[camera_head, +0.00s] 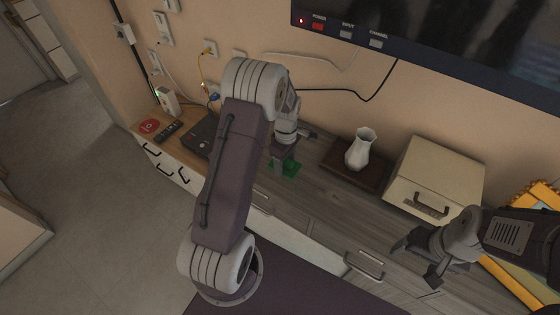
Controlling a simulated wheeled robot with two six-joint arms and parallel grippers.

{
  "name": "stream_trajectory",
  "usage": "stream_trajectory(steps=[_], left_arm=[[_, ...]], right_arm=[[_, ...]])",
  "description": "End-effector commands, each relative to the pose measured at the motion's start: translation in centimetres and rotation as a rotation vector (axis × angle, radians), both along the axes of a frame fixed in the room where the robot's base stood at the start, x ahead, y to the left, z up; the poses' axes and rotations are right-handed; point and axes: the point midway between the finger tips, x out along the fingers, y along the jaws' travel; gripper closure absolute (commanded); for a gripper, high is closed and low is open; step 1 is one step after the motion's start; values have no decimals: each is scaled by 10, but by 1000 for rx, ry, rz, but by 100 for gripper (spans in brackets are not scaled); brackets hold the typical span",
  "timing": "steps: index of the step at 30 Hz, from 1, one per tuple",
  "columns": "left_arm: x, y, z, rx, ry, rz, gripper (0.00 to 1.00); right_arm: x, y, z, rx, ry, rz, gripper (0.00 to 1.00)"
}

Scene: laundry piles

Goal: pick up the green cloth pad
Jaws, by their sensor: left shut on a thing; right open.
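The green cloth pad (292,170) lies at the wooden cabinet top, left of the dark tray, and is partly hidden by my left gripper. My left gripper (284,167) points down at the pad and is shut on it. My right gripper (416,262) is open and empty, over the front edge of the cabinet at the right.
A white vase (361,148) stands on a dark tray (335,166). A cream box (440,172) with a handle stands to its right. A black device (201,133), a remote (167,133) and a red disc (149,126) lie at the left. A television (440,40) hangs above.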

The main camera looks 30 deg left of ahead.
Motion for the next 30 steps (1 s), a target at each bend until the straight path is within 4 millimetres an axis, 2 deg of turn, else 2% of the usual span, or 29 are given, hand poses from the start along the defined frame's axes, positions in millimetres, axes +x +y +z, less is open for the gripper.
stream_trajectory(steps=[3, 9, 14, 21, 22, 25, 30], left_arm=[[-16, -23, 17, 1, -3, -4, 77], [-36, -52, 38, 0, -2, -3, 77], [-43, -60, 44, 0, -1, 0, 77], [-43, -60, 44, 0, 0, 1, 77], [-43, -60, 44, 0, 0, 1, 43], [-43, -60, 44, 0, 0, 1, 69], [-41, -60, 44, 0, -1, -36, 70]], right_arm=[[0, 0, -4, 0, 0, 0, 24], [0, 0, -6, 0, 0, 0, 24], [0, 0, -6, 0, 0, 0, 24], [0, 0, -6, 0, 0, 0, 24], [0, 0, -6, 0, 0, 0, 24], [0, 0, -6, 0, 0, 0, 24], [0, 0, -6, 0, 0, 0, 24]])
